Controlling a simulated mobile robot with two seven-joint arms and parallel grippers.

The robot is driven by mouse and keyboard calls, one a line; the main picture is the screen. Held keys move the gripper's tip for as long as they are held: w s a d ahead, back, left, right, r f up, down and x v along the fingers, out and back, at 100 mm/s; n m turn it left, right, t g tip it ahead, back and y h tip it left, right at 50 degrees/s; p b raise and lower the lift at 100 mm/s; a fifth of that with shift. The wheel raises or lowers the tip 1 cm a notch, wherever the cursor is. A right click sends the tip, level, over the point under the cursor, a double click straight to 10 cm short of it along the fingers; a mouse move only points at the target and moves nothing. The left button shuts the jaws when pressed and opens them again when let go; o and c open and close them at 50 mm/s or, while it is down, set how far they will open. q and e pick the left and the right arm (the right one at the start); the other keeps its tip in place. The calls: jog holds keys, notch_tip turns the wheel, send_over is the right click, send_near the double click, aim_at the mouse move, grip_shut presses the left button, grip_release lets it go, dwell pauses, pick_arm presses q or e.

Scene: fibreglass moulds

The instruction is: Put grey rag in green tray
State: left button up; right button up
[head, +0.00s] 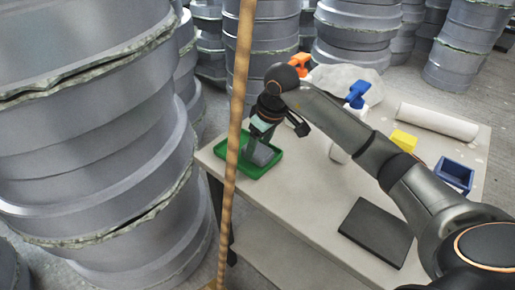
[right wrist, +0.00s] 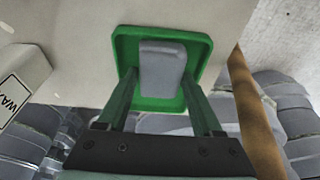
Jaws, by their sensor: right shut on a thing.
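The green tray (head: 249,172) sits at the left end of the pale table. It also shows in the right wrist view (right wrist: 205,52). My right gripper (head: 262,138) points down over the tray and is shut on the grey rag (head: 262,155). In the right wrist view the rag (right wrist: 162,70) is between the two fingers (right wrist: 160,78), with the tray behind it. I cannot tell whether the rag touches the tray floor. My left gripper is not in view.
A striped pole (head: 235,130) stands in front of the tray's left part. A blue-headed spray bottle (head: 356,94), a white roll (head: 437,122), a yellow block (head: 404,140), a blue box (head: 455,174) and a dark slab (head: 377,231) are on the table. Stacked grey moulds (head: 100,130) crowd the left.

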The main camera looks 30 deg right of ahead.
aim_at(267, 154)
jog(key=shift+w+f, duration=0.2)
jog(key=shift+f, duration=0.25)
jog(key=shift+f, duration=0.2)
jog(key=o, duration=1.5)
jog(key=shift+r, duration=0.1)
jog(key=shift+r, duration=0.55)
jog(key=p+v, duration=0.1)
jog(key=v, duration=1)
jog(key=shift+s+r+p, duration=0.1)
jog(key=shift+s+p, duration=0.1)
jog(key=shift+p, duration=0.15)
